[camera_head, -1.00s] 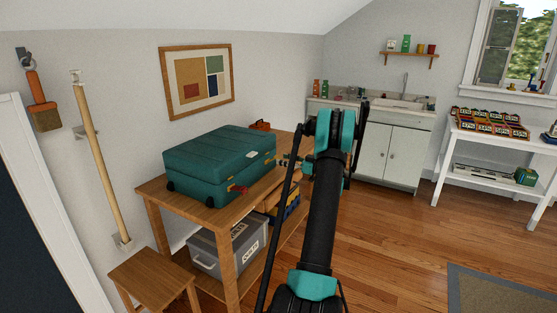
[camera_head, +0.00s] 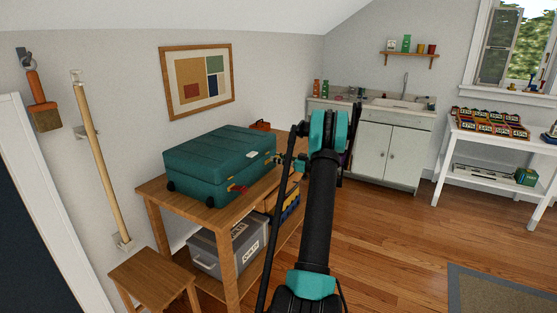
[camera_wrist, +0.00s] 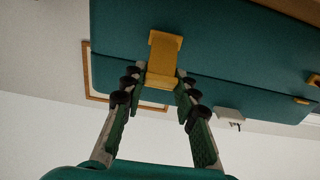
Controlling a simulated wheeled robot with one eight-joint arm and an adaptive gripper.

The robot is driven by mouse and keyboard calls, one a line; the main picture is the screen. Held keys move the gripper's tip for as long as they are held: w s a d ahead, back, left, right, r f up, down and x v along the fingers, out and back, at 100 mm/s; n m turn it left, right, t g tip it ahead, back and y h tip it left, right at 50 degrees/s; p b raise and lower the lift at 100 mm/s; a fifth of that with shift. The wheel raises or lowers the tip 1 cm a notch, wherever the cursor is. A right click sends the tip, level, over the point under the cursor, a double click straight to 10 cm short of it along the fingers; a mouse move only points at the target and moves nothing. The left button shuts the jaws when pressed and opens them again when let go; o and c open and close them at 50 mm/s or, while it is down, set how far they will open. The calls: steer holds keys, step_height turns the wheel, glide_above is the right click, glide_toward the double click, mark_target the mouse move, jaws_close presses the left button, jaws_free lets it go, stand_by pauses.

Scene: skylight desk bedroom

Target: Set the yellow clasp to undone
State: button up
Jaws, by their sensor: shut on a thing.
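The teal suitcase (camera_head: 215,165) lies closed on the wooden table, and its front also fills the top of the wrist view (camera_wrist: 220,50). The yellow clasp (camera_wrist: 165,55) shows in the wrist view, lying across the seam. My gripper (camera_wrist: 161,82) has its two dark-tipped fingers on either side of the clasp's near end, shut on it. In the head view my gripper (camera_head: 284,160) is at the suitcase's right side, and the yellow clasp cannot be made out there. A red clasp (camera_head: 238,190) sits at the suitcase's near corner.
The wooden table (camera_head: 205,211) carries the suitcase, with a grey bin (camera_head: 215,252) on its lower shelf. A stool (camera_head: 152,271) stands at the near left.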

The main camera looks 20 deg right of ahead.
jaws_close()
steer(key=shift+s+d+f+t+y, duration=0.15)
steer(key=shift+s+f+t+y, duration=0.05)
steer(key=shift+f+t+y, duration=0.6)
steer(key=shift+s+d+f+t+y, duration=0.1)
steer(key=shift+f+t+y, duration=0.35)
steer(key=shift+t, duration=0.3)
steer(key=shift+s+d+f+t+y, duration=0.1)
steer(key=shift+f+t+y, duration=0.15)
steer(key=shift+t+y, duration=0.4)
steer(key=o, duration=1.1)
jaws_free()
steer(key=shift+c, duration=0.2)
